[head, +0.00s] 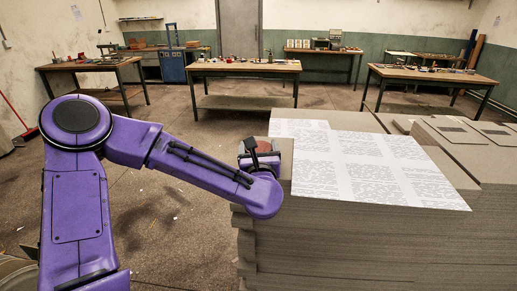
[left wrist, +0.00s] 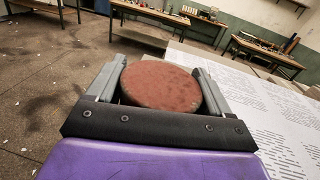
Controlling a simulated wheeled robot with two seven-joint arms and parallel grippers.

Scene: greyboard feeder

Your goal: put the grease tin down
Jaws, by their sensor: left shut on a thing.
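The grease tin (left wrist: 160,85) is round with a rusty red-brown top. In the left wrist view it sits between the two grey fingers of my left gripper (left wrist: 158,82), which is shut on it. In the head view my left gripper (head: 262,150) is at the left edge of the greyboard stack (head: 330,240), and the tin (head: 258,146) shows partly behind the wrist. I cannot tell whether the tin touches the stack. My right gripper is in neither view.
Printed sheets (head: 375,165) cover much of the stack's top, just right of the gripper. More greyboard piles (head: 465,140) stand at the right. Open floor (head: 180,220) lies left of the stack. Workbenches (head: 245,68) with tools and a blue cabinet (head: 173,66) stand at the back.

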